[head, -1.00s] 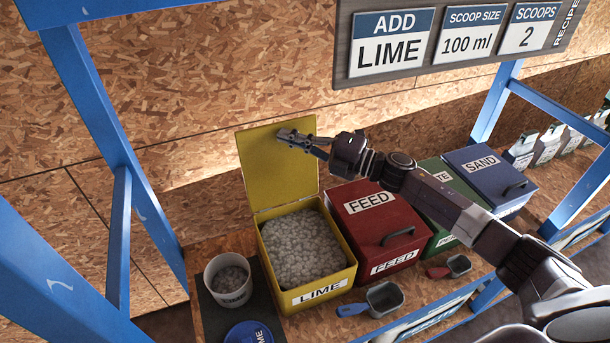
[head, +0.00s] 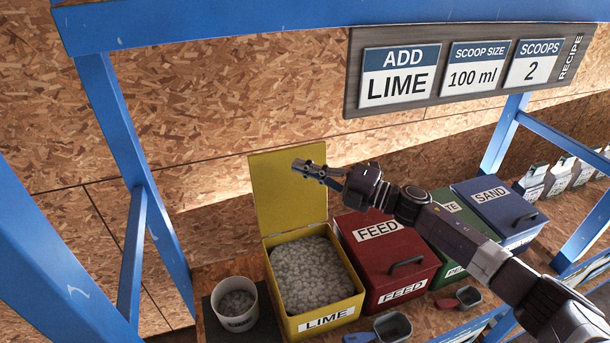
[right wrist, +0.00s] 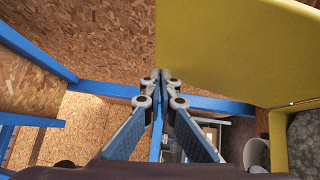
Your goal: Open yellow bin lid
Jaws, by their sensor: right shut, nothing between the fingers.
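The yellow lime bin (head: 271,294) stands on the bench with its lid (head: 277,186) raised upright at the back. Grey granular lime (head: 306,276) fills the bin and shows through the open top. My right gripper (head: 303,166) is shut and empty, in front of the raised lid near its upper right part in the head view. In the right wrist view my right gripper (right wrist: 161,76) has its fingertips together, with the yellow lid (right wrist: 240,50) beside and beyond them. I cannot tell whether they touch the lid. My left gripper is not in view.
A red FEED bin (head: 385,255), a green bin (head: 446,232) and a blue SAND bin (head: 498,207) stand to the right, all closed. A white bucket (head: 234,304) stands at left. Scoops (head: 393,326) lie in front. Blue frame posts (head: 128,140) flank the bench.

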